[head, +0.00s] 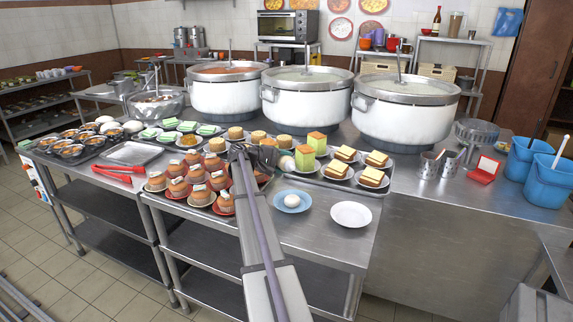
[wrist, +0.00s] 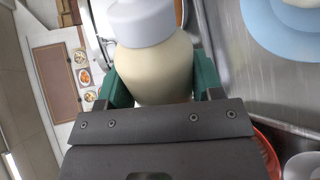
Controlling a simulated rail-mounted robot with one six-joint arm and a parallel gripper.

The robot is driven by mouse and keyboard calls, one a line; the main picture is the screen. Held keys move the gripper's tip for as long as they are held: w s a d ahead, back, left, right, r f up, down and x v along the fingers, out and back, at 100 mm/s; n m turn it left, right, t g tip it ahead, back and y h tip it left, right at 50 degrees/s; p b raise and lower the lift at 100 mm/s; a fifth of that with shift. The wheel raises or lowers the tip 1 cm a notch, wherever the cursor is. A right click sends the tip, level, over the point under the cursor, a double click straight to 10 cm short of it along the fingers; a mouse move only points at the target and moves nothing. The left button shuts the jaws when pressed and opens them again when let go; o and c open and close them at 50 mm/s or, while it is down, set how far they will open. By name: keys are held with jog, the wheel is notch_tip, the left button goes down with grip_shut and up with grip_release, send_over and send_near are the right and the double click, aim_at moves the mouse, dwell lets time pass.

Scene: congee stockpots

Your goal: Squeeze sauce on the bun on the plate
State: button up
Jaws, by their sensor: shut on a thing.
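The white bun (head: 292,200) sits on a light blue plate (head: 279,207) near the front edge of the steel counter. Part of the plate (wrist: 262,22) also shows at the top right of the wrist view. My gripper (wrist: 160,82) is shut on a cream-coloured sauce bottle (wrist: 155,62) with a white cap, between its green fingers. In the head view my gripper (head: 254,156) is above the counter, to the left of and behind the bun plate.
An empty white plate (head: 351,214) stands right of the bun plate. Large stockpots (head: 309,95) line the back.

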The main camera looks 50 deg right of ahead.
aim_at(284, 164)
jog(key=shift+w+d+m+t+h, duration=0.15)
jog(key=shift+w+m+t+h, duration=0.2)
jog(key=shift+m, duration=0.45)
jog(key=m, duration=0.1)
jog(key=m+t, duration=0.1)
jog(key=s+m+h, duration=0.1)
jog(key=shift+a+r+t, duration=0.25)
jog(key=shift+a, duration=0.05)
jog(key=shift+s+a+m+t+h, duration=0.25)
jog(key=shift+s+m+t, duration=0.1)
jog(key=shift+m, duration=0.65)
jog(key=s+m, duration=0.1)
jog(key=s+a+m+t+h+b, duration=0.1)
jog(key=m, duration=0.1)
jog(key=shift+r, duration=0.15)
jog(key=shift+s+a+r+m+h, duration=0.2)
jog(key=shift+s+m+h, duration=0.2)
jog(key=shift+m, duration=0.4)
jog(key=shift+r, duration=0.1)
jog(key=shift+o, duration=0.7)
jog(key=c, duration=0.4)
